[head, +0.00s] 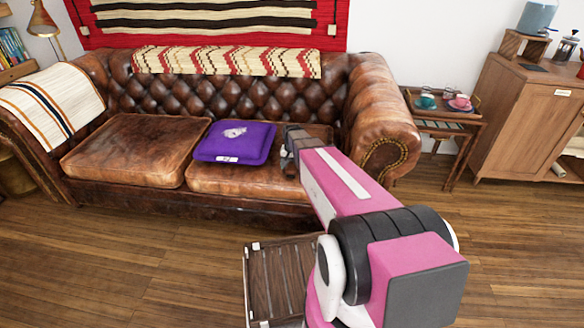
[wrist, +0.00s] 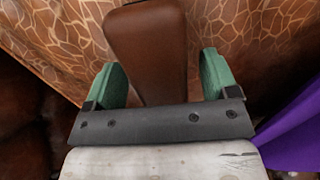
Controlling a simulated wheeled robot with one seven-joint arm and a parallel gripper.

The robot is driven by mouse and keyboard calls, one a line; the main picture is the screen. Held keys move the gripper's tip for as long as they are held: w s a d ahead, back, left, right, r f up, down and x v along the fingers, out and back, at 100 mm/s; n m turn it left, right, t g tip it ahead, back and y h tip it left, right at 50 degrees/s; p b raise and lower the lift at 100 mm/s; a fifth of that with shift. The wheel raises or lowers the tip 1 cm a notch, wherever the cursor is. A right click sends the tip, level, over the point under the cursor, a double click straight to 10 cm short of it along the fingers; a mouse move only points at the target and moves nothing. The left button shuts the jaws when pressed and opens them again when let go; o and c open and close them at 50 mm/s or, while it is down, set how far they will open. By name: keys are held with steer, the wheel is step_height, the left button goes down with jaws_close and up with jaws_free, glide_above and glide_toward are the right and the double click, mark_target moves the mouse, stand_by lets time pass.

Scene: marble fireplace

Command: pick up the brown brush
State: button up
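In the wrist view, the brown brush (wrist: 150,45) is a smooth, dark brown, long piece lying between the two green fingers of my gripper (wrist: 160,62). The fingers are apart, with a visible gap at least on the right side of the brush. The brush's near end is hidden behind the gripper's dark palm bar. In the head view, my gripper (head: 289,160) is low over the right seat of the sofa (head: 120,150), just right of a purple cushion. The brush cannot be made out there, as my arm covers that spot.
The purple cushion (head: 236,142) lies close to the left of my gripper in the head view. The sofa's right armrest (head: 384,125) stands to the right. A slatted wooden table (head: 275,280) is in front. A side table (head: 445,126) with cups stands farther right.

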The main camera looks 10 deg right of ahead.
mark_target(291, 164)
steer(key=c, duration=0.9)
steer(key=shift+r, duration=0.5)
steer(key=r, duration=0.3)
steer(key=shift+s+a+r, duration=0.3)
steer(key=shift+a+r, duration=0.05)
steer(key=s+a+r, duration=0.1)
steer(key=a+r, duration=0.1)
steer(key=a, duration=0.1)
steer(key=s+a+r, duration=0.2)
steer(key=a, duration=0.1)
steer(key=s+a+r, duration=0.2)
steer(key=a, duration=0.1)
steer(key=shift+a+r, duration=0.15)
steer(key=shift+a, duration=0.15)
